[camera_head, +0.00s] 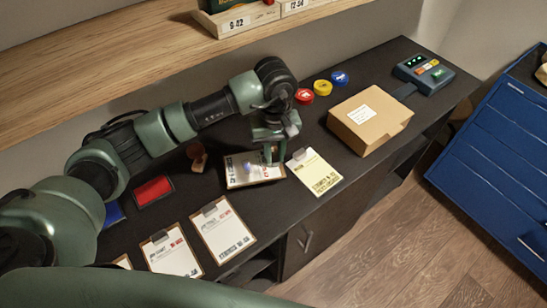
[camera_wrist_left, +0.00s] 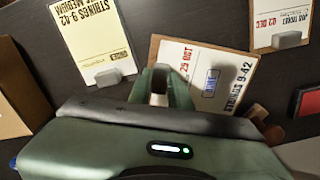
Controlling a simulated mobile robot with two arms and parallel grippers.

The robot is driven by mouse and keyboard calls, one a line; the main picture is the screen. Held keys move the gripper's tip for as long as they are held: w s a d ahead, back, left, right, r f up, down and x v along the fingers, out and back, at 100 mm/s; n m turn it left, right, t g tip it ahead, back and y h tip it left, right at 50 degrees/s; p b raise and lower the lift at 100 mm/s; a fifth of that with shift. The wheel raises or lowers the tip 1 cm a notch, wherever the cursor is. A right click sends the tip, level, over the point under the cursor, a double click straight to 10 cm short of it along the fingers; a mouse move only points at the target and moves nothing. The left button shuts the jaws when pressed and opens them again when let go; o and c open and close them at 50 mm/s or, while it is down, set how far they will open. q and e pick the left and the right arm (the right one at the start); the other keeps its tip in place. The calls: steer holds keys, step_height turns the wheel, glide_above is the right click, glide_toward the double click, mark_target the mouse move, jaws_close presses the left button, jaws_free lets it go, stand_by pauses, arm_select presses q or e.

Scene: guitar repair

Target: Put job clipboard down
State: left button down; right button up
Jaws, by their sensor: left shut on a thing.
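The job clipboard (camera_head: 240,178) is a brown board with a white printed sheet and a small blue mark. My left gripper (camera_head: 272,154) is over its right end in the head view, fingers pointing down, and is shut on it. In the left wrist view the clipboard (camera_wrist_left: 232,72) extends to the right from the gripper (camera_wrist_left: 160,88). The fingers hide the gripped edge. The clipboard is at or just above the dark bench top (camera_head: 255,212); I cannot tell whether it touches. My right gripper is not in view.
A yellow-sheeted clipboard (camera_head: 317,173) lies close on the right. Two white-sheeted clipboards (camera_head: 224,230) (camera_head: 172,254) lie nearer the front left. A red ink pad (camera_head: 153,190) and wooden stamp (camera_head: 197,157) are left. A cardboard box (camera_head: 370,122) stands right. A shelf (camera_head: 120,62) overhangs behind.

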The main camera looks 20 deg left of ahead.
arm_select(q)
step_height(320, 180, down, 3)
steer(key=shift+f+p, duration=0.15)
steer(key=shift+p, duration=0.6)
steer(key=shift+a+f+p, duration=0.1)
steer(key=shift+f+p, duration=0.05)
steer(key=shift+p, duration=0.2)
steer(key=shift+w+f, duration=0.1)
steer(key=shift+f, duration=0.05)
steer(key=shift+f, duration=0.1)
steer(key=shift+f+b, duration=0.15)
steer(key=shift+b, duration=0.2)
steer(key=c, duration=1.3)
jaws_free()
